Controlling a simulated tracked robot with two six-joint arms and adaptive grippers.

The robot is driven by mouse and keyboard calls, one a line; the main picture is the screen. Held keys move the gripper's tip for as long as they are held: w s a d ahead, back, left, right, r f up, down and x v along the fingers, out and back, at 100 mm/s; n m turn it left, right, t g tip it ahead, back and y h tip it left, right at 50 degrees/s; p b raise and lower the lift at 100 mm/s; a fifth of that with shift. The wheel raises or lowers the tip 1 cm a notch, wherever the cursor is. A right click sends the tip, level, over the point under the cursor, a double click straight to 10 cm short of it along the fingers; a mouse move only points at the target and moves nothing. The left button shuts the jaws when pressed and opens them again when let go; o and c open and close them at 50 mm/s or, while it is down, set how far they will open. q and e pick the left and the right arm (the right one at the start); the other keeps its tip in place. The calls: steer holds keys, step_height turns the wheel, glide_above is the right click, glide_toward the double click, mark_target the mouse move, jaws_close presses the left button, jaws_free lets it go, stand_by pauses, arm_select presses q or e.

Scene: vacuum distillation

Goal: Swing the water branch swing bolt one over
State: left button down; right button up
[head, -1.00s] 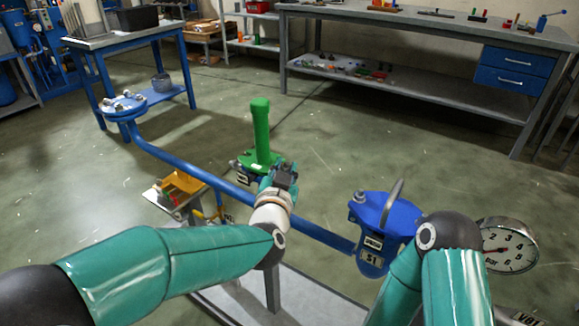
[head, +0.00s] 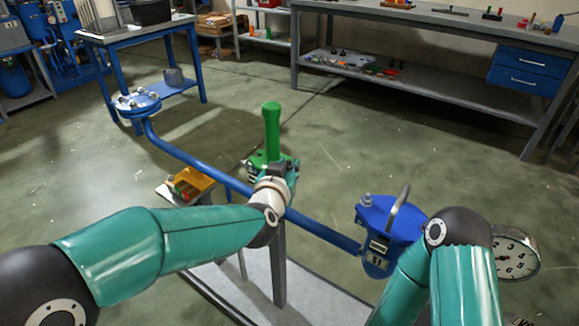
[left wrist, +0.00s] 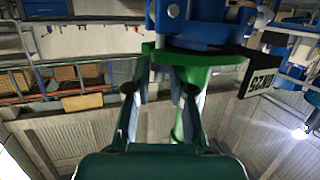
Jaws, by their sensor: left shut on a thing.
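The water branch shows as an upright green pipe (head: 271,126) with a green flange (head: 259,159) at its foot, seated on a blue flange. The left wrist view shows the green flange (left wrist: 213,57) against the blue flange (left wrist: 205,25) with its bolts, and a dark lettered tag (left wrist: 259,82) beside them. My left gripper (head: 282,165) is at the near right side of this joint. Its fingers (left wrist: 160,78) reach to the flange edge and are shut on a swing bolt, mostly hidden between them. My right arm enters at lower right; its gripper is out of sight.
A long blue pipe (head: 200,165) runs under my left arm, from a bolted blue flange (head: 138,103) to a blue capped fitting (head: 385,215). A dial gauge (head: 514,254) is at far right. An orange bracket (head: 190,184) stands left of my gripper. The floor behind is clear.

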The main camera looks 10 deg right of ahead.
arm_select(q)
steer(key=c, duration=1.2)
jaws_free()
steer(key=shift+a, duration=0.1)
steer(key=shift+c, duration=0.2)
steer(key=v, duration=1.1)
steer(key=shift+s+a, duration=0.2)
steer(key=shift+s, duration=0.2)
